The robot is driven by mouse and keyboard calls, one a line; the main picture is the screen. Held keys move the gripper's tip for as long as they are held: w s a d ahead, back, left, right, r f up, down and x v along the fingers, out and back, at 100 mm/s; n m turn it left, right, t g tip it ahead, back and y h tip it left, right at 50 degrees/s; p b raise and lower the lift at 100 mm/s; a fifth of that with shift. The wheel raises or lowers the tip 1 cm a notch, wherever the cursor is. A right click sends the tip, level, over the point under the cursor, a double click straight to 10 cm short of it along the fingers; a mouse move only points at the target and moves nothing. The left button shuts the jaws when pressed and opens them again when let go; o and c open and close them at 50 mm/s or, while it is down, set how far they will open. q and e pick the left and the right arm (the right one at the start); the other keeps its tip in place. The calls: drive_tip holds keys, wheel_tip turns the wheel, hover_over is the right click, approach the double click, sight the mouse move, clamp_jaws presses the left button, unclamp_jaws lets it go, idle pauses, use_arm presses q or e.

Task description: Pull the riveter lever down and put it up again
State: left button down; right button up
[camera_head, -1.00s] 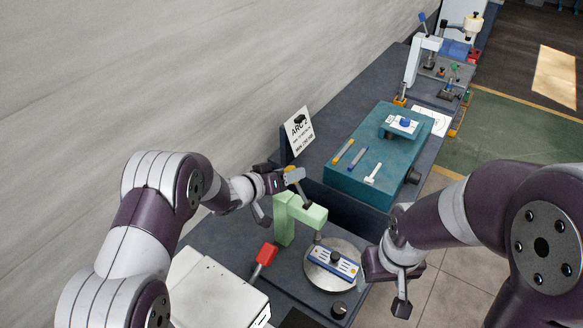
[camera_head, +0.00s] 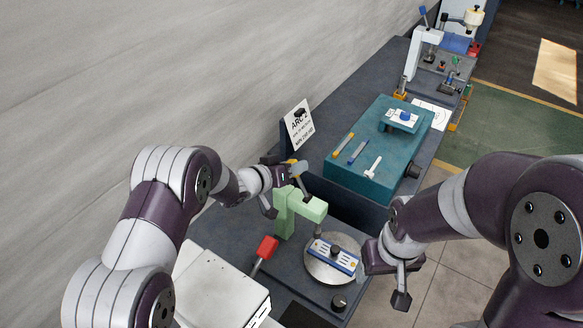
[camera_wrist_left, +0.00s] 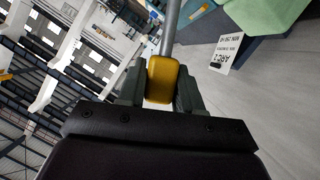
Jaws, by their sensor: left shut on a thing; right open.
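The light green riveter (camera_head: 298,208) stands on the dark bench, beyond the white box. Its lever rises from the top and ends in a yellow knob (camera_head: 299,168). My left gripper (camera_head: 286,172) is shut on this knob. In the left wrist view the yellow knob (camera_wrist_left: 162,79) sits between the two fingers, with the grey lever rod (camera_wrist_left: 171,28) running away from it. The lever stands raised above the riveter body. My right gripper (camera_head: 401,277) is open and empty, right of the riveter's round plate (camera_head: 320,270), with its fingers pointing down.
A blue and white part (camera_head: 334,256) lies on the round plate. A red-handled lever (camera_head: 266,248) and a white box (camera_head: 222,290) are at the near left. A teal block (camera_head: 365,150) with small tools is behind. A sign (camera_head: 298,126) stands near the wall.

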use_arm(q)
drive_tip(key=shift+s+d+r+m+b, duration=0.1)
drive_tip(key=shift+s+d+m+b, duration=0.35)
drive_tip(key=shift+b, duration=0.2)
drive_tip(key=d+m+b, duration=0.1)
drive_tip(key=b, duration=0.2)
drive_tip(key=s+d+m+t+y+b, duration=0.1)
drive_tip(key=b, duration=0.2)
drive_tip(key=s+d+m+y+b, duration=0.1)
drive_tip(key=b, duration=0.1)
drive_tip(key=shift+d+r+b, duration=0.15)
drive_tip(key=shift+r+b, duration=0.1)
drive_tip(key=shift+b, duration=0.15)
drive_tip(key=shift+s+d+r+m+t+y+b, duration=0.25)
drive_tip(key=shift+s+t+y+b, duration=0.05)
drive_tip(key=shift+b, duration=0.5)
drive_tip(key=c, duration=0.8)
unclamp_jaws()
drive_tip(key=shift+d, duration=0.1)
drive_tip(key=shift+c, duration=0.2)
